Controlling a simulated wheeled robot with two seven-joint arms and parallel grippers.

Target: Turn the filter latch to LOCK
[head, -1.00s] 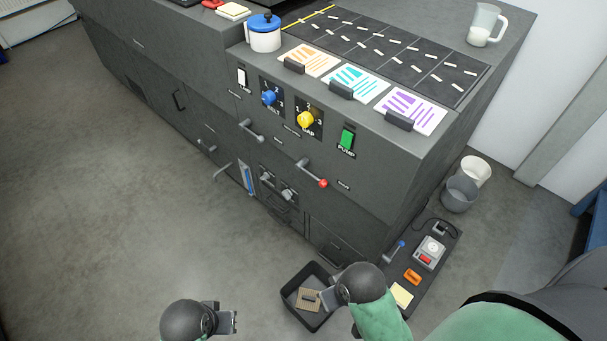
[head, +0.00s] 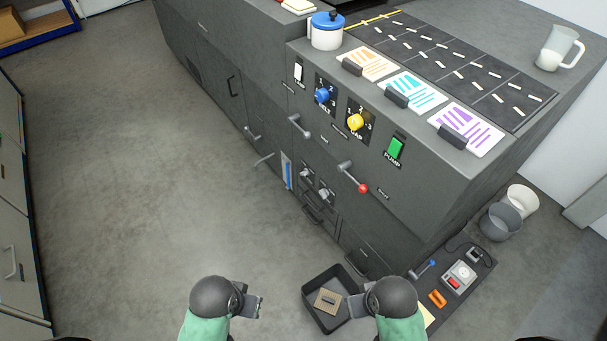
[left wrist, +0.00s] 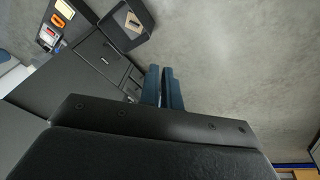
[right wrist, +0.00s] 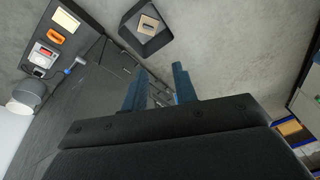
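On the lower front of the dark cabinet are two small silver turn-handles (head: 306,174) and (head: 324,194); their labels are too small to read, so I cannot tell which control is the filter latch. A grey lever with a red knob (head: 353,178) sits above them. My left gripper (head: 258,306) is in front of and below the cabinet, apart from it; in the left wrist view its fingers (left wrist: 163,88) are together with nothing between them. My right gripper (head: 356,307) is beside the black tray in the picture; in the right wrist view its fingers (right wrist: 158,88) are apart and empty.
A black open tray (head: 312,314) on the floor holds a tan block with a handle (head: 327,301). A dark mat (head: 482,270) with a lever, an orange piece and a grey device lies right of it. Buckets (head: 501,220) stand by the cabinet's right side. The floor at left is clear.

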